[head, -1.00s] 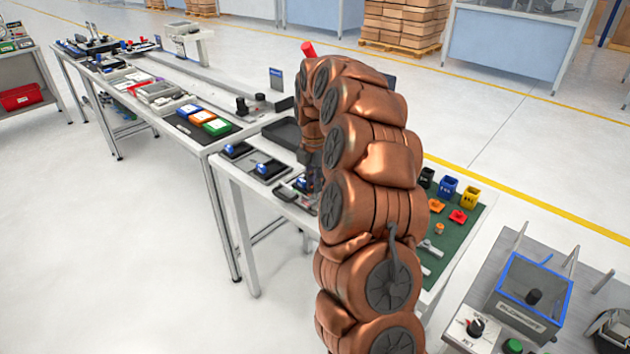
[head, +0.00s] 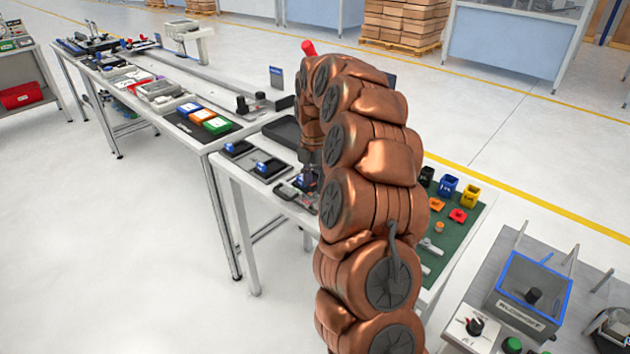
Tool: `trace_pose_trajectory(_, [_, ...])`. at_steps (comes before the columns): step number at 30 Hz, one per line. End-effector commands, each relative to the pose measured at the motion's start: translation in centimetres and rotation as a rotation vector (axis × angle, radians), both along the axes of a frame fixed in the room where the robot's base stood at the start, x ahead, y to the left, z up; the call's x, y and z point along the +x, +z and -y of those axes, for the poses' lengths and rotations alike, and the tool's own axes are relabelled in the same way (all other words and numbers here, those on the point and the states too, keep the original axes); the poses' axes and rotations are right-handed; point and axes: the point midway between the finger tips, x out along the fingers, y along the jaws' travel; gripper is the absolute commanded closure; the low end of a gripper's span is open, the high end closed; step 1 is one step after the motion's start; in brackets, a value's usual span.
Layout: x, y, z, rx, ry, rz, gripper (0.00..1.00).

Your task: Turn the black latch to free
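My copper-coloured arm rises through the middle of the head view and bends down over the white bench. My gripper (head: 310,178) is small, dark and partly hidden behind the arm. It is down near a small device with a blue part (head: 301,181) by the bench's front edge. I cannot tell whether it touches that device, or whether its fingers are open or shut. I cannot clearly make out the black latch; the spot around the gripper is too small and partly covered.
Black trays with blue parts (head: 264,168) lie left of the gripper. A green mat (head: 462,238) with coloured cups and parts is right of the arm. A blue-rimmed box (head: 528,290) and a black-knob panel (head: 474,328) stand at front right. Clear floor lies at left.

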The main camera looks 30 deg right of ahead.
Motion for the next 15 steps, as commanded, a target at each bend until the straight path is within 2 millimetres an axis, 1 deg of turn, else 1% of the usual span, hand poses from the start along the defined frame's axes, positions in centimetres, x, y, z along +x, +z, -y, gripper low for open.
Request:
trace_pose_trajectory(5, [0.0, 0.0, 0.0, 0.000, 0.000, 0.001, 0.60])
trace_pose_trajectory(8, [0.1, 0.4, 0.0, -0.001, 0.000, 0.001, 0.60])
trace_pose_trajectory(11, [0.1, 1.5, 0.0, 0.000, 0.000, 0.002, 0.60])
trace_pose_trajectory(15, [0.2, 3.8, 0.0, -0.003, 0.000, 0.006, 0.60])
